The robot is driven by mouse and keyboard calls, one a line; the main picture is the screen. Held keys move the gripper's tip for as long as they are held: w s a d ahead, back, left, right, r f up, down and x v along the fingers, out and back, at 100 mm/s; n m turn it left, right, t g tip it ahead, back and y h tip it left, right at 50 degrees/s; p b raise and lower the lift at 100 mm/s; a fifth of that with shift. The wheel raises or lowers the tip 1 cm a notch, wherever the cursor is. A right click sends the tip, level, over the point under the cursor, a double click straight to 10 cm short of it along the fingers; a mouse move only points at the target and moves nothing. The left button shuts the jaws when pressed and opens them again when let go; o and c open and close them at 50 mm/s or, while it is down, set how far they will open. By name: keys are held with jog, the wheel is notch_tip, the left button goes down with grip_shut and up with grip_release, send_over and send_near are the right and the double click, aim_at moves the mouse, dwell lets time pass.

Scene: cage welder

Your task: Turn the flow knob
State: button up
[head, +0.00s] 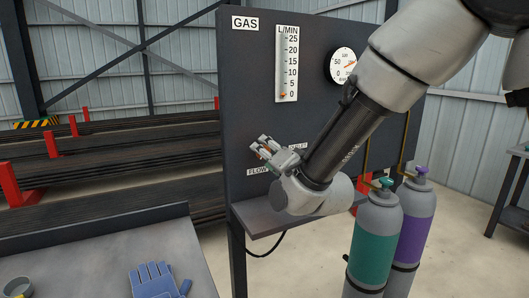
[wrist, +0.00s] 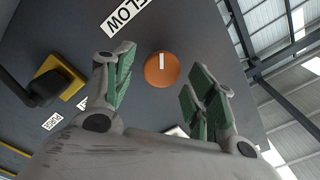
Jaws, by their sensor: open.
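The flow knob (wrist: 162,72) is a round orange disc with a white mark, on the dark gas panel (head: 250,70) beside the "FLOW" label (wrist: 124,10). In the wrist view its mark points to the top of the picture. My gripper (wrist: 155,92) is open, with green-padded fingers on either side of the knob in that view; no contact shows. In the head view my gripper (head: 268,147) is in front of the lower panel, and I cannot make out the knob there. The flow scale (head: 288,65) has its orange float near 0.
A black lever on a yellow plate (wrist: 70,72) is left of the knob in the wrist view. A dial gauge (head: 343,65) is higher on the panel. A shelf (head: 265,222) juts out below. Green (head: 372,245) and purple (head: 414,215) cylinders stand at right.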

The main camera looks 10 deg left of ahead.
jog(key=v, duration=0.9)
jog(key=shift+s+d, duration=0.1)
jog(key=s+a+f+n+g+h, duration=0.1)
jog(key=s+f+n+g, duration=0.15)
jog(key=f, duration=0.25)
jog(key=s+f+n+g+h, duration=0.1)
jog(key=s+f+n+g, duration=0.15)
jog(key=f, duration=0.35)
jog(key=s+d+f+n+g+h, duration=0.2)
jog(key=s+d+f+n+g, duration=0.1)
jog(key=d+g, duration=0.2)
jog(key=s+d+r+m+h, duration=0.1)
jog(key=s+d+r+h, duration=0.1)
jog(key=d, duration=1.1)
jog(key=s+d+r+m+h, duration=0.2)
jog(key=s+d+r, duration=0.2)
jog(key=d, duration=0.9)
jog(key=s+d+r+m+h, duration=0.1)
jog(key=s+d+r, duration=0.3)
jog(key=d, duration=0.9)
notch_tip(320, 180, up, 3)
jog(key=shift+f+m+h, duration=0.1)
jog(key=shift+m+h, duration=0.2)
jog(key=shift+h, duration=0.6)
